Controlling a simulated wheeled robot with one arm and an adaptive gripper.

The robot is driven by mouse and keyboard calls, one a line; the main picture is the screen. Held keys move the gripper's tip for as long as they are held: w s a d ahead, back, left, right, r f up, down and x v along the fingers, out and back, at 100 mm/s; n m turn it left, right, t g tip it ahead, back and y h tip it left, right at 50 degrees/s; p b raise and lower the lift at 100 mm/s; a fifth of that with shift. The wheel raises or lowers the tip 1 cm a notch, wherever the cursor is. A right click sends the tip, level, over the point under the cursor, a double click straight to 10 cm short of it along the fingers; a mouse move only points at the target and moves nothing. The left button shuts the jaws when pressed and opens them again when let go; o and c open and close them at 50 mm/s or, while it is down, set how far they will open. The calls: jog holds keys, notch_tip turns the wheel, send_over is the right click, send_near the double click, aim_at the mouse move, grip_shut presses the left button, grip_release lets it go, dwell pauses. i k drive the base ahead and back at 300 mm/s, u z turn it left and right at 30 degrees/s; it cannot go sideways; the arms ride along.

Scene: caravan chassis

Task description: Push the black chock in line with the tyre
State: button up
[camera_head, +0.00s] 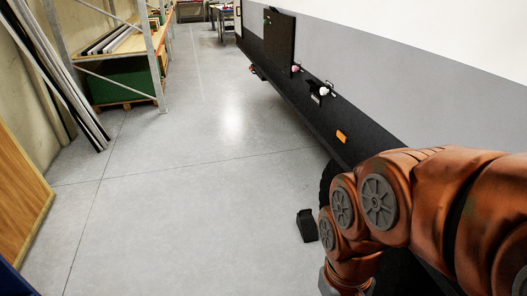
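The black chock (307,226) lies on the grey floor, just left of my orange arm. A small part of the black tyre (327,179) shows under the caravan's side, beyond the chock and slightly to its right. My arm hides most of the tyre. A strip of bare floor shows between the chock and the visible part of the tyre. My arm reaches in from the right and bends down to the bottom edge of the picture. My gripper is out of view, so its distance to the chock does not show.
The caravan's grey and white side (400,70), with a black lower skirt, runs along the right. A metal shelf rack (160,90) with a green load stands at the back left. Wooden boards (18,200) lean at the left. The middle floor is clear.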

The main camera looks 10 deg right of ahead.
aim_at(305, 222)
jog(key=u, duration=0.45)
jog(key=i, duration=2.55)
jog(key=z, duration=0.4)
